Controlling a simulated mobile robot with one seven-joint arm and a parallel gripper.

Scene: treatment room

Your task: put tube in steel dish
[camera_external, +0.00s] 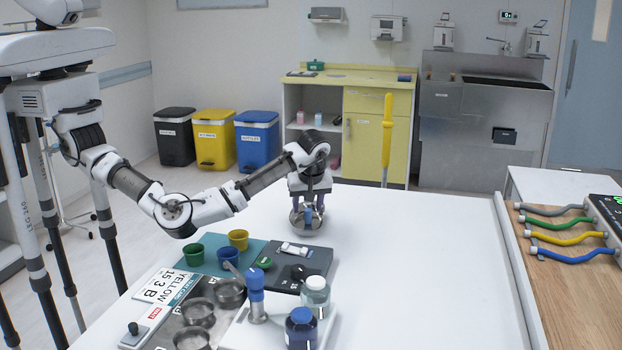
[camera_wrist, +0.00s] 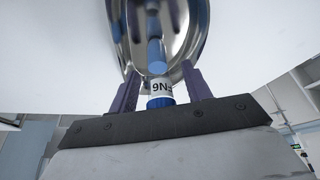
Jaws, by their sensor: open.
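The steel dish (camera_external: 304,219) is on the white table, and it fills the upper middle of the wrist view (camera_wrist: 190,25) with its shiny inside. My gripper (camera_external: 310,202) is low over the dish. In the wrist view its two purple fingers (camera_wrist: 160,90) are apart, one on each side of the tube. The tube has a blue cap (camera_wrist: 160,102) and a white label (camera_wrist: 161,87) reading "9N"; its far end points into the dish. A blue patch beyond it may be tube or reflection. I cannot tell whether the tube touches the dish. The tube is not clear in the external view.
Green (camera_external: 194,254), blue (camera_external: 228,257) and yellow (camera_external: 238,239) cups stand left of the dish. The table right of the dish is clear.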

